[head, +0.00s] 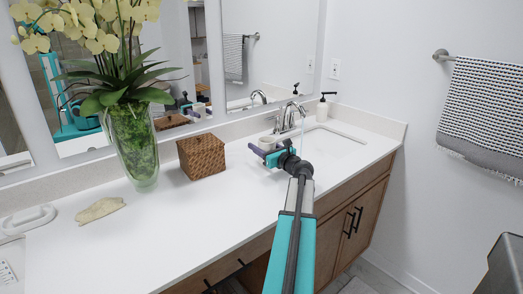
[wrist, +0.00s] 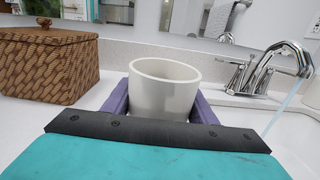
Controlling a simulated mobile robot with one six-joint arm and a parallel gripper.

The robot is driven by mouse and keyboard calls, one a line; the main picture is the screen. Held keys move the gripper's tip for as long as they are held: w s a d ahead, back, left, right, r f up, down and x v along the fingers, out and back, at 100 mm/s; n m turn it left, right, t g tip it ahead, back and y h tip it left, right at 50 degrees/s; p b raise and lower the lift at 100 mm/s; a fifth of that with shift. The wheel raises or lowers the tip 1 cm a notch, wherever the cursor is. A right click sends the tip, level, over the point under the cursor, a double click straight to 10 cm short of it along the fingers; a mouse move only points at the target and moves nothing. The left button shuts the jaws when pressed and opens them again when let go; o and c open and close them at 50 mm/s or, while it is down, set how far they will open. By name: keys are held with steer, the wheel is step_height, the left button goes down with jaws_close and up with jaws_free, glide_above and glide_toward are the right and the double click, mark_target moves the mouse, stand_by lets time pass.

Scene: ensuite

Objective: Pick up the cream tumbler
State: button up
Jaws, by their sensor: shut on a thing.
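The cream tumbler (wrist: 164,92) stands upright between the two purple fingers of my gripper (wrist: 163,103) in the wrist view. The fingers press on it from the left and right, and its open rim shows above them. My teal palm hides its lower part, so I cannot tell whether it touches the counter. In the head view my gripper (head: 262,151) is over the counter, between the woven box and the sink, and the tumbler (head: 268,141) shows only in part behind it.
A brown woven box (head: 202,156) stands left of my gripper. A glass vase of flowers (head: 133,145) and a tan cloth-like thing (head: 101,209) are farther left. The front counter (head: 200,225) is clear.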

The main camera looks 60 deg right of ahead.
step_height(320, 180, up, 2)
steer(key=shift+r, duration=0.15)
steer(key=s+r, duration=0.1)
steer(key=s, duration=1.5)
steer(key=shift+d+b, duration=0.3)
steer(key=shift+d, duration=0.1)
steer(key=shift+s+r, duration=0.1)
